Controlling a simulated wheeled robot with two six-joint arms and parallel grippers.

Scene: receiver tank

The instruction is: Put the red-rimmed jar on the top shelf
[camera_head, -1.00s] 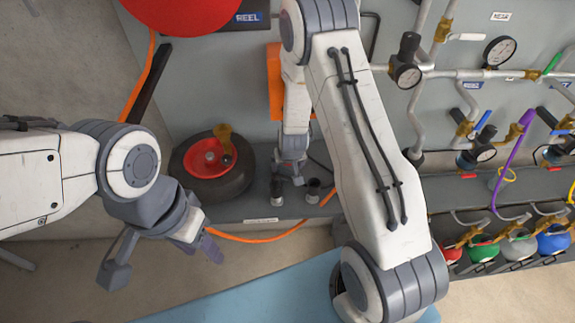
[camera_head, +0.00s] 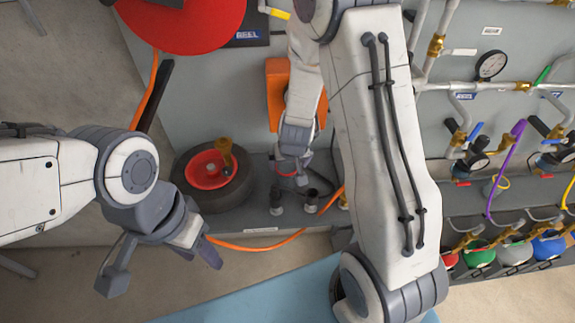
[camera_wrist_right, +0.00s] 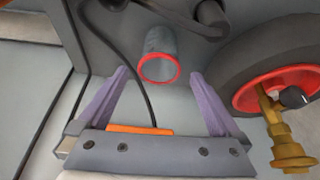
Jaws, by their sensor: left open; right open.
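The red-rimmed jar (camera_wrist_right: 159,58) is a grey cylinder with its red rim facing the camera in the right wrist view. It lies between and just beyond the spread purple fingers of my right gripper (camera_wrist_right: 159,76), with gaps on both sides. In the head view, my right gripper (camera_head: 292,166) is low by the grey ledge, and a bit of red rim shows at its tip; the rest of the jar is hidden. My left gripper (camera_head: 160,270) is open and empty at the lower left, far from the jar. I cannot make out the top shelf.
A black wheel with a red hub (camera_head: 210,172) is left of my right gripper. Dark cylindrical fittings (camera_head: 311,200) stand close by, and an orange box (camera_head: 280,92) is behind. Pipes and gauges (camera_head: 491,65) fill the right. An orange hose (camera_head: 262,246) runs below the ledge.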

